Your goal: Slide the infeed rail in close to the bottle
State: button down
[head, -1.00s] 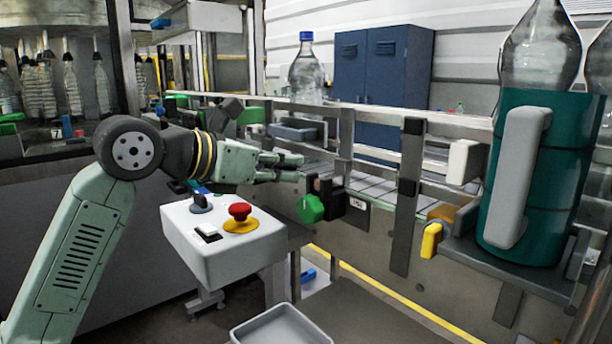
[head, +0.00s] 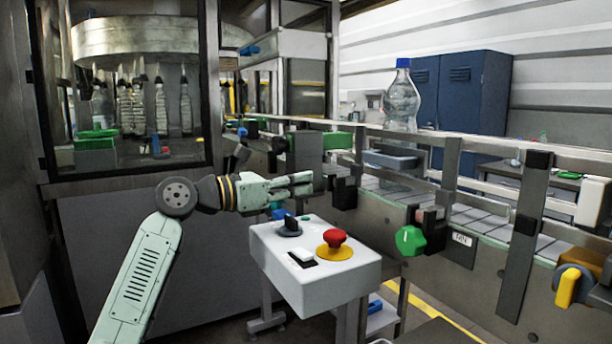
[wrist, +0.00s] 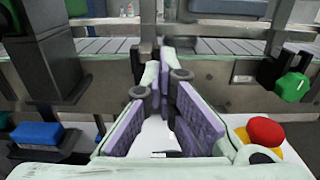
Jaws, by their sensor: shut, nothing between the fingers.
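The clear bottle (head: 402,100) with a blue cap stands upright on the conveyor in the head view. The infeed rail (head: 480,147) is a metal bar on upright posts along the conveyor's near side. A clamp with a green knob (head: 410,240) sits at the foot of one post. The green knob also shows at the right of the wrist view (wrist: 292,87). My gripper (head: 312,185) is shut and empty, left of the green knob and apart from it. In the wrist view its fingertips (wrist: 163,62) meet in front of the conveyor's side.
A white control box (head: 315,265) with a red stop button (head: 335,238) stands below my gripper. A black clamp (head: 345,192) is just beyond the fingertips. A dark upright post (head: 525,235) and a yellow handle (head: 568,287) are at the right.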

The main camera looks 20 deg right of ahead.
aim_at(358, 189)
jog(key=shift+w+d, duration=0.2)
jog(key=shift+d, duration=0.15)
jog(key=d+p, duration=0.1)
jog(key=d, duration=0.3)
jog(key=w+d+p, duration=0.1)
jog(key=d+p, duration=0.1)
jog(key=d, duration=0.2)
jog(key=d+p, duration=0.1)
jog(key=d, duration=0.3)
jog(key=shift+w+d+r, duration=0.1)
jog(key=shift+w, duration=0.1)
jog(key=shift+w+d+p, duration=0.1)
jog(key=shift+d+p, duration=0.25)
jog(key=shift+d, duration=0.25)
jog(key=shift+d, duration=0.5)
jog(key=shift+a, duration=0.1)
